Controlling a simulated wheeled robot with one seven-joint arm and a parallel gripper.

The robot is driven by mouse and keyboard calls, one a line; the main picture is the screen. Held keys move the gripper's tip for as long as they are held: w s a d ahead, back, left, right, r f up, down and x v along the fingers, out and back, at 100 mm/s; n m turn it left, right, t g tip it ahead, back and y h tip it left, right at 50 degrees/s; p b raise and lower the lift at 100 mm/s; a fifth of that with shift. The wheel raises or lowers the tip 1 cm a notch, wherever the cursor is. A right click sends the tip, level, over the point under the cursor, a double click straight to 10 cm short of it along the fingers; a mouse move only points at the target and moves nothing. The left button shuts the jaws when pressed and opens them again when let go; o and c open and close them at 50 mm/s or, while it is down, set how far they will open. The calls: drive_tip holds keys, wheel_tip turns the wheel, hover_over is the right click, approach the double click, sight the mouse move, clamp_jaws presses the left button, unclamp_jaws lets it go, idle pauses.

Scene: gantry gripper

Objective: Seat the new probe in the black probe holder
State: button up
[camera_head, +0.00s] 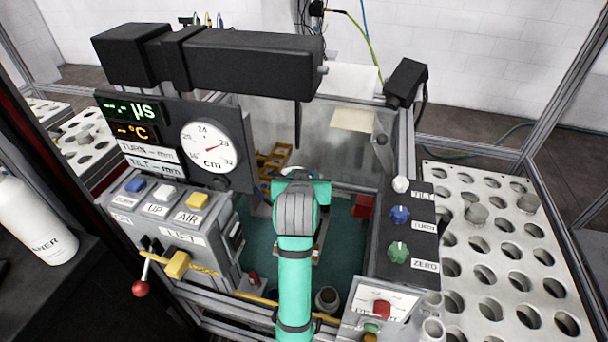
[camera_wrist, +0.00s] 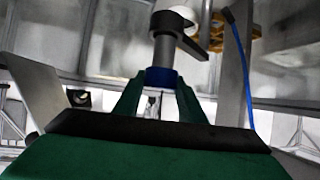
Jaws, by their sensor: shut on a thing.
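In the wrist view my gripper (camera_wrist: 158,98) has its two green fingers closed on the blue collar of a probe (camera_wrist: 160,78). The probe's grey shaft (camera_wrist: 164,50) extends upward in the picture, away from the fingers. A black clip-like piece (camera_wrist: 192,47), possibly the probe holder, is beside the upper shaft, below a white rounded part (camera_wrist: 176,17). I cannot tell whether the shaft is inside the black piece or only in front of it. In the head view my teal arm reaches into the enclosure and hides the gripper and the probe.
A control box (camera_head: 165,240) with buttons and a red-knobbed lever stands left of my arm. A knob panel (camera_head: 398,262) is on the right, beside a perforated metal rack (camera_head: 505,290). A black beam (camera_head: 250,68) crosses above. A blue cable (camera_wrist: 243,60) hangs right of my gripper.

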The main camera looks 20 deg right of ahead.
drive_tip(key=shift+f, duration=2.4)
drive_tip(key=o, duration=1.2)
drive_tip(key=shift+s, duration=0.1)
drive_tip(key=v, duration=1)
drive_tip(key=shift+s+a+r, duration=0.1)
drive_tip(key=shift+s+a, duration=0.05)
drive_tip(key=shift+s, duration=0.15)
